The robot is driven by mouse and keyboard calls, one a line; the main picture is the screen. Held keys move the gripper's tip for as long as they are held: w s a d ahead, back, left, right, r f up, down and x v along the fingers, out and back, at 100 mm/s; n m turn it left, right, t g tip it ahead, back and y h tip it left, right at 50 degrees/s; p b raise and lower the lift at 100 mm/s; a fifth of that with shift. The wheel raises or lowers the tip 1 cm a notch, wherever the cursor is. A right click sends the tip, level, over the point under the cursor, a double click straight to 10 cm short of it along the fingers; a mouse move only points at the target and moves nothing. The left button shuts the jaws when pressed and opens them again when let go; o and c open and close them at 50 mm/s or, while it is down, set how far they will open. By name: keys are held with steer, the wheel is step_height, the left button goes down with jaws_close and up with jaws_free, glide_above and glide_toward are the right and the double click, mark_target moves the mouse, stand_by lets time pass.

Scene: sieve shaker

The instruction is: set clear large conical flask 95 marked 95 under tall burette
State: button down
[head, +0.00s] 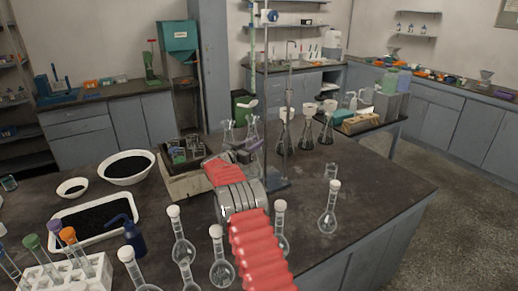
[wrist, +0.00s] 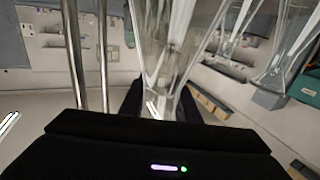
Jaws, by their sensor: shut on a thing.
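My gripper (head: 246,149) is shut on a clear glass flask (head: 253,131), just left of the stand rod in the head view. In the wrist view the held flask (wrist: 163,45) rises between my two dark fingers (wrist: 160,103). No number is readable on it. A second clear flask (head: 228,131) stands close on its left in the head view; a clear flask also shows at right in the wrist view (wrist: 290,45). The tall burette (head: 253,45) hangs upright from a blue clamp (head: 268,16) on the stand. My arm hides the held flask's lower part.
The stand's dark base (head: 278,184) lies right of my gripper. Dark-filled flasks (head: 284,135) stand behind. A balance-like box (head: 184,182) is at left. Two metal rods (wrist: 103,50) rise left of the held flask in the wrist view.

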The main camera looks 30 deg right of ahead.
steer(key=shift+x, duration=0.9)
steer(key=shift+w+d+f, duration=0.1)
steer(key=shift+d+f, duration=0.05)
steer(key=shift+f, duration=0.7)
steer(key=shift+w+d+f, duration=0.1)
steer(key=shift+d+f, duration=0.1)
steer(key=shift+f, duration=0.65)
steer(key=c, duration=1.3)
jaws_free()
steer(key=shift+s+f, duration=0.1)
steer(key=shift+f, duration=0.05)
steer(key=shift+c, duration=0.2)
